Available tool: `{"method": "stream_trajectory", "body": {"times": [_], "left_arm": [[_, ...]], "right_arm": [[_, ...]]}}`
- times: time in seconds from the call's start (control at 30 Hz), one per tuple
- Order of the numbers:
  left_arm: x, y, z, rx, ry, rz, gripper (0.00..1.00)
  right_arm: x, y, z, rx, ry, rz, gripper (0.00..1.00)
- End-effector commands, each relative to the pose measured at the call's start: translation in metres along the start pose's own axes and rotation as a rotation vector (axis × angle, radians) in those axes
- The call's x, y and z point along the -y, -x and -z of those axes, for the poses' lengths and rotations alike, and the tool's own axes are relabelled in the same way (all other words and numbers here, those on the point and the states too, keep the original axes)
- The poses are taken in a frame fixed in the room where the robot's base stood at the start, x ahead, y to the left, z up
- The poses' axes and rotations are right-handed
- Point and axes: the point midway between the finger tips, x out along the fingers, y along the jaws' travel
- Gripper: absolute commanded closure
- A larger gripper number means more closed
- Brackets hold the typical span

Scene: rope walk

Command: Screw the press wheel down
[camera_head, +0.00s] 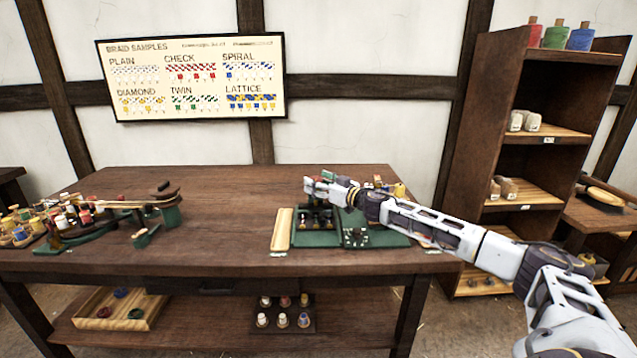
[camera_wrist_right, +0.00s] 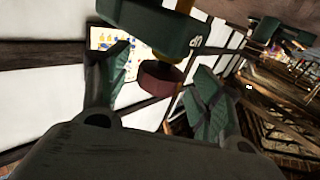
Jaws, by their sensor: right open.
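The press (camera_head: 316,240) is a dark green frame on the table, right of centre, with dark parts inside it. My right gripper (camera_head: 320,187) is at its top and covers part of it, so I cannot make out the press wheel in the head view. In the right wrist view, a round dark red wheel (camera_wrist_right: 160,78) sits below a green block (camera_wrist_right: 150,24). My right gripper (camera_wrist_right: 160,88) is open, with one green-padded finger on each side of the wheel. Gaps show between wheel and fingers. My left gripper is not in view.
A pale wooden strip (camera_head: 281,230) lies left of the press, and a green plate (camera_head: 385,239) lies to its right. A green braiding stand (camera_head: 171,215) and many bobbins (camera_head: 70,217) are on the left. The table (camera_head: 225,215) is clear between them. A shelf (camera_head: 470,150) stands at right.

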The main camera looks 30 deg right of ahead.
Motion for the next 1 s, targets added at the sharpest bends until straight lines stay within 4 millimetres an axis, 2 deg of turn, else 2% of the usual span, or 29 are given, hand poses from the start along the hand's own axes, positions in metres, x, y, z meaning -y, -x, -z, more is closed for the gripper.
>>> {"method": "stream_trajectory", "body": {"times": [0.4,0.77,1.0], "left_arm": [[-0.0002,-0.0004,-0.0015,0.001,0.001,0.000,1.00],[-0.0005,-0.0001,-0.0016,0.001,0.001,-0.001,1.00],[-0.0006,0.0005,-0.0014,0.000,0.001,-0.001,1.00]], "right_arm": [[0.0000,-0.0017,0.0001,0.000,0.000,0.000,0.35],[-0.0001,-0.0016,0.0001,0.000,0.000,0.000,0.80],[0.0000,-0.0015,0.0001,0.000,0.000,-0.006,0.81]]}}
